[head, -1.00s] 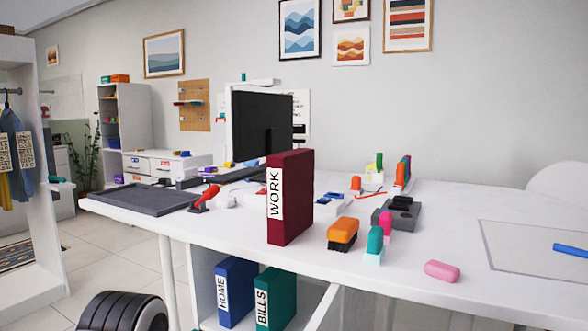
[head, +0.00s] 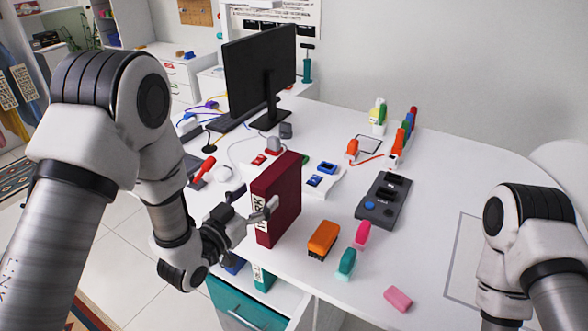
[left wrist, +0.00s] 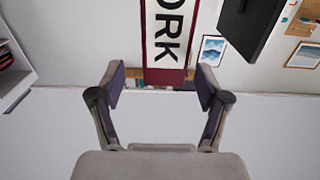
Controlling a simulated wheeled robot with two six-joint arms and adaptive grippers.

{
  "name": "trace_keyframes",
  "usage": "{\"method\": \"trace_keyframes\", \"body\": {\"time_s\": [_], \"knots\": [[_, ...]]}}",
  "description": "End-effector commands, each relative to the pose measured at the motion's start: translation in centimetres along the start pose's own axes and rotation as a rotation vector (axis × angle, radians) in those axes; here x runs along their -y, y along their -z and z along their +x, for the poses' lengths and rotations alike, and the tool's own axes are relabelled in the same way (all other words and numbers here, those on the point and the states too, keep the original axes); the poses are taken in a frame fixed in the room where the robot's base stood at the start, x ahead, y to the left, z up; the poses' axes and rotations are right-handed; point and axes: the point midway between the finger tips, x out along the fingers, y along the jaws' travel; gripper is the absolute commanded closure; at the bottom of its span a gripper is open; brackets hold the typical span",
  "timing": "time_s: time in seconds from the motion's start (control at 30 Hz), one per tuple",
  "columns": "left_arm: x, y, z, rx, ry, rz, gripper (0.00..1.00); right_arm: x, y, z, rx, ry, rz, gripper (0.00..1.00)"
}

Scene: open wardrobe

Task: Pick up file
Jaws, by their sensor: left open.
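The dark red WORK file (head: 283,202) stands upright on the white desk near its front edge, with its labelled spine toward my left arm. My left gripper (head: 253,202) is open in front of the spine, its fingertips close to it. In the left wrist view the spine (left wrist: 164,78) shows ahead, centred beyond the open fingers (left wrist: 160,88). I cannot tell whether a finger touches it. Part of the label is hidden behind the gripper in the head view. My right arm shows at the lower right, but its gripper is out of view.
An orange brush (head: 323,238), a teal item (head: 346,264) and pink items (head: 397,298) lie right of the file. A dark grey tray (head: 385,203) and a monitor (head: 258,70) stand further back. Below the desk is a teal drawer front (head: 240,305).

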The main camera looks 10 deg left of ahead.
Motion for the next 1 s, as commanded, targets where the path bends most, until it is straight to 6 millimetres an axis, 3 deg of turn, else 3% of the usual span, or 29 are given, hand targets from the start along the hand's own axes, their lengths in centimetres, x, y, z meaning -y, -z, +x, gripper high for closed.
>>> {"method": "trace_keyframes", "body": {"time_s": [0.17, 0.6, 0.83, 0.87, 1.0], "knots": [[0.0, 0.6, 0.9, -0.004, -0.002, 0.004, 0.24, 0.0, -0.1, -0.7, 0.003, 0.0, 0.0, 0.6], [0.4, 0.3, 7.5, -0.003, -0.001, 0.003, 0.24, 0.0, -0.1, -4.2, 0.002, 0.0, 0.0, 0.6], [0.5, 0.1, 7.9, -0.003, 0.0, 0.002, 0.24, 0.0, -0.1, -4.0, 0.002, 0.0, 0.0, 0.6], [0.5, 0.1, 7.9, -0.003, 0.0, 0.002, 0.31, 0.0, -0.1, -4.0, 0.002, 0.0, 0.0, 0.6], [0.5, 0.1, 7.8, -0.003, 0.0, 0.001, 0.81, 0.0, -0.1, -4.0, 0.002, 0.0, 0.0, 0.6]]}}
